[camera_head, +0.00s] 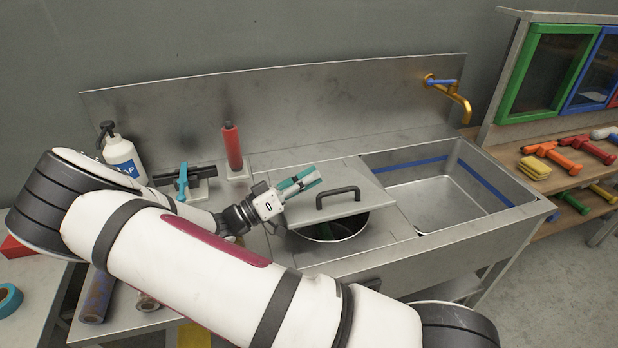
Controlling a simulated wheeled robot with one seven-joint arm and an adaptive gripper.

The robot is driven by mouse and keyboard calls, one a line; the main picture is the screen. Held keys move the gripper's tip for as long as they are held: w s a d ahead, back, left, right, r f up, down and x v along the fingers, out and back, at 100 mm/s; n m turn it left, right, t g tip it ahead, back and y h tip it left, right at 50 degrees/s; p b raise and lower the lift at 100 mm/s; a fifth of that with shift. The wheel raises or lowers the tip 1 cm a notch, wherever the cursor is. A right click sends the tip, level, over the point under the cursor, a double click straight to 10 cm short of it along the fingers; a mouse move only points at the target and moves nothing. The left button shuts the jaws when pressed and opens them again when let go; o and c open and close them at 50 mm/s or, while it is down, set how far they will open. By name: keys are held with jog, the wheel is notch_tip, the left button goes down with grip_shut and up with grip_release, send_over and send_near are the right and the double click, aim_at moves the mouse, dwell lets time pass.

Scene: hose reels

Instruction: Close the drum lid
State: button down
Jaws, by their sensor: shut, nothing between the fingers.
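The drum lid (359,179) is a flat grey metal plate with a black bar handle (338,195) near its front edge. The round drum (352,231) shows under that front edge, with its mouth partly uncovered and a dark inside. The lid seems tilted up at the front, but I cannot tell by how much. My gripper (316,178), with teal fingers, is shut and empty. It shows over the left part of the lid, left of the handle and apart from it. Whether the fingers touch the lid is unclear.
A steel sink basin (435,203) lies right of the lid, with a brass tap (450,90) above it. A red bottle (232,147), a teal-handled tool (182,181) and a white pump bottle (123,158) stand behind my arm. A shelf with coloured nozzles (582,150) is at right.

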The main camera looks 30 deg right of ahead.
jog(key=v, duration=0.7)
jog(key=shift+a, duration=0.2)
jog(key=s+g+y, duration=0.1)
jog(key=y, duration=0.1)
jog(key=s+d+r+g+y, duration=0.1)
jog(key=s+y, duration=0.1)
jog(key=s+d+r+g+y, duration=0.1)
jog(key=s, duration=0.1)
jog(key=shift+d+r+n+y, duration=0.1)
jog(key=shift+d+n+y, duration=0.1)
jog(key=shift+n+y, duration=0.15)
jog(key=s+a+r+n+t+y, duration=0.4)
jog(key=s+r+n+y, duration=0.1)
jog(key=s+r+y, duration=0.2)
jog(key=s+a+r+n+t+y, duration=0.4)
jog(key=s+r+n+t+y, duration=0.1)
jog(key=s+r+y, duration=0.3)
jog(key=shift+s+r+n+t, duration=0.3)
jog(key=shift+s+r+n, duration=0.45)
jog(key=shift+s, duration=0.65)
jog(key=shift+d, duration=0.15)
